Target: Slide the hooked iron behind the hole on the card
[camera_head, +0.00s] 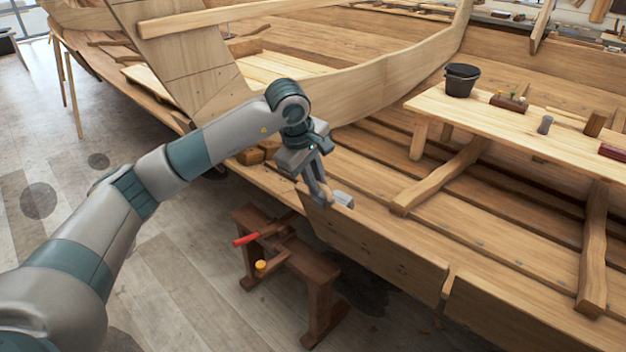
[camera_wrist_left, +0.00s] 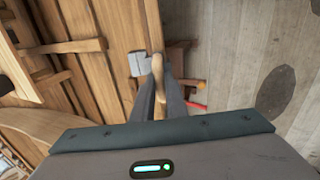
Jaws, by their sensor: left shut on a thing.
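My left gripper (camera_head: 321,198) is shut on a tool at the edge of the hull planking. In the left wrist view, the tool's pale wooden handle (camera_wrist_left: 158,70) stands between the fingers. A grey metal piece (camera_wrist_left: 138,64) lies beside the handle's end, against the planking. In the head view this grey metal piece (camera_head: 343,199) shows just right of the fingertips. Whether it belongs to the held tool, and whether it is hooked, I cannot tell. I cannot make out a card or its hole in either view. My right gripper is not in view.
A dark wooden trestle (camera_head: 316,284) stands on the floor below the hull edge, with a red-handled tool (camera_head: 246,239) and a yellow-ended one (camera_head: 261,265). A bench (camera_head: 480,115) at the right carries a black bucket (camera_head: 461,80) and small tools. Floor at the left is clear.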

